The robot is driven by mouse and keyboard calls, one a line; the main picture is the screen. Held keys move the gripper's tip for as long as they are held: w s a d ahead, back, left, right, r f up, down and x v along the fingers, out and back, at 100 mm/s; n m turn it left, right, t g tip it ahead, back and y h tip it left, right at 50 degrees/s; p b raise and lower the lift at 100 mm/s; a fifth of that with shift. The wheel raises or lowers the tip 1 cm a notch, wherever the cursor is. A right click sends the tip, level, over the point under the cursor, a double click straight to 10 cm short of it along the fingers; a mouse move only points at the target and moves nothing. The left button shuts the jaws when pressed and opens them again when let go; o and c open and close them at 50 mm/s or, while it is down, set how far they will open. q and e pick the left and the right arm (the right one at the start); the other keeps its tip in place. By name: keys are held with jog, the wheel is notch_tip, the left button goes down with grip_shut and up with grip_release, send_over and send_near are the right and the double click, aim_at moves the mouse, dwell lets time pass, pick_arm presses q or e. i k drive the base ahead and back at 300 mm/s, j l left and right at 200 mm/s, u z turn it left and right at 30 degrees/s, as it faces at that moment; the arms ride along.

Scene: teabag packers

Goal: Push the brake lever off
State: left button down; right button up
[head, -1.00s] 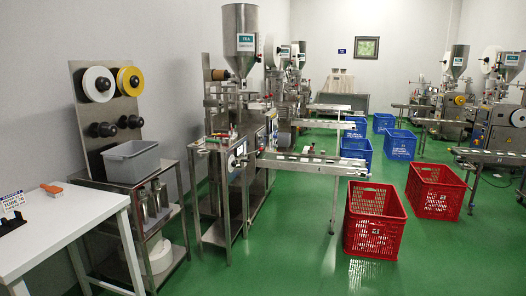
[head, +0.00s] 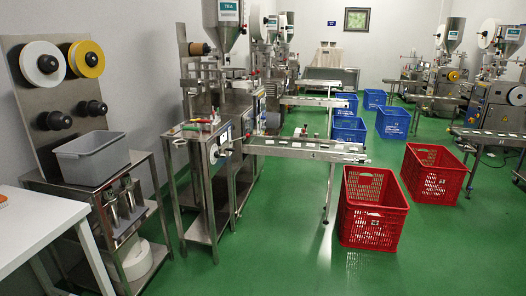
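The nearest teabag packing machine (head: 215,105) stands left of centre in the head view, with a steel hopper (head: 225,28) labelled TEA on top. Small coloured parts, among them red and green ones (head: 206,122), sit on its low side table (head: 190,130). They are too small to tell whether one of them is the brake lever, and I cannot make out the lever's position. Neither of my grippers is in view.
A steel rack with a grey bin (head: 92,160) and a white table (head: 35,222) stand at the left. A conveyor (head: 310,149) reaches right from the machine. Red crates (head: 372,220) (head: 433,178) and blue crates (head: 392,122) stand on the green floor. The front floor is clear.

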aim_at(248, 136)
jog(key=i+u, duration=0.2)
jog(key=i, duration=1.85)
jog(key=i+z, duration=0.15)
jog(key=i, duration=0.3)
jog(key=i+j+z, duration=0.15)
jog(key=i, duration=0.35)
jog(key=i+j+z, duration=0.15)
jog(key=i, duration=0.3)
